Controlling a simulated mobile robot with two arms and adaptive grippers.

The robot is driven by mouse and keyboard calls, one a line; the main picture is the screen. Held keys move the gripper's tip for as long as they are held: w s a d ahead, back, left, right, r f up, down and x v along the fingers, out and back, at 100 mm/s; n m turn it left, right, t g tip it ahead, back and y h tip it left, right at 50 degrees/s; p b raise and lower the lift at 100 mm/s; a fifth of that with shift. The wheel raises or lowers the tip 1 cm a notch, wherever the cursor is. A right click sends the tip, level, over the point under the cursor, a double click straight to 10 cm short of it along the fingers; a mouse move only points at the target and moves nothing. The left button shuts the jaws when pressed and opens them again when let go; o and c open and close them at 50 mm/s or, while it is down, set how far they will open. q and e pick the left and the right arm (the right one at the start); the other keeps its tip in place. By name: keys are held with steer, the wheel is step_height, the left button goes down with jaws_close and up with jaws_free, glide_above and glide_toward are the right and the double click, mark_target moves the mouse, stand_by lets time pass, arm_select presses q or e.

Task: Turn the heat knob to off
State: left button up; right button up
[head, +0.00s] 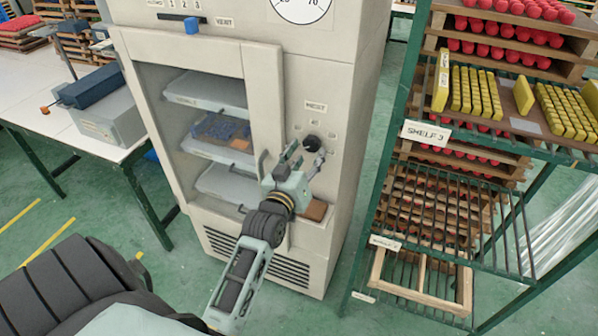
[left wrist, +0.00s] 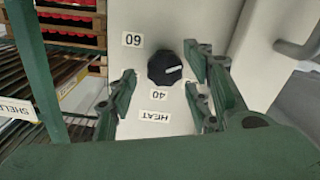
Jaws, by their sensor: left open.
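The heat knob (head: 312,143) is a black round knob on the front of the beige cabinet (head: 335,75), under a HEAT label (head: 316,106). In the left wrist view the knob (left wrist: 165,68) shows a white pointer mark toward picture right, away from the 60 label (left wrist: 133,39); the 40 label (left wrist: 159,95) is below it. My left gripper (head: 303,160) is open in front of the knob. In the left wrist view its fingers (left wrist: 163,88) stand either side of the knob, apart from it. They partly cover the panel right of the knob. My right gripper is not in view.
The cabinet's window bay holds several trays, one with blue pieces (head: 222,130). A vertical handle (head: 262,165) stands left of the knob. A green rack (head: 395,130) with red and yellow items is close on the right. A white table (head: 60,125) is at left.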

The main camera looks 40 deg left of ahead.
arm_select(q)
steer(key=v, duration=0.9)
steer(key=shift+s+d, duration=0.15)
steer(key=shift+d, duration=0.05)
steer(key=shift+f, duration=0.15)
steer(key=s+d+f+m+g+h+b, duration=0.1)
steer(key=s+d+f+g, duration=0.2)
steer(key=f, duration=1)
steer(key=s+d+f+m+g+h+b, duration=0.2)
steer(key=d+f, duration=0.2)
steer(key=f, duration=1)
steer(key=s+d+f+m+g+h+b, duration=0.1)
steer(key=s+d+f+g, duration=0.2)
steer(key=f, duration=1)
steer(key=s+d+f+m+g+b, duration=0.2)
steer(key=s+f+g, duration=0.2)
steer(key=s+f, duration=0.95)
steer(key=s+f+m+g+b, duration=0.1)
steer(key=s+f+g, duration=0.1)
steer(key=s+f, duration=0.4)
steer(key=s+a+f+m+g+b, duration=0.1)
steer(key=s+f, duration=0.5)
steer(key=s, duration=0.7)
steer(key=shift+s+a+g, duration=0.15)
steer(key=shift+a+g, duration=0.15)
steer(key=shift+g, duration=0.5)
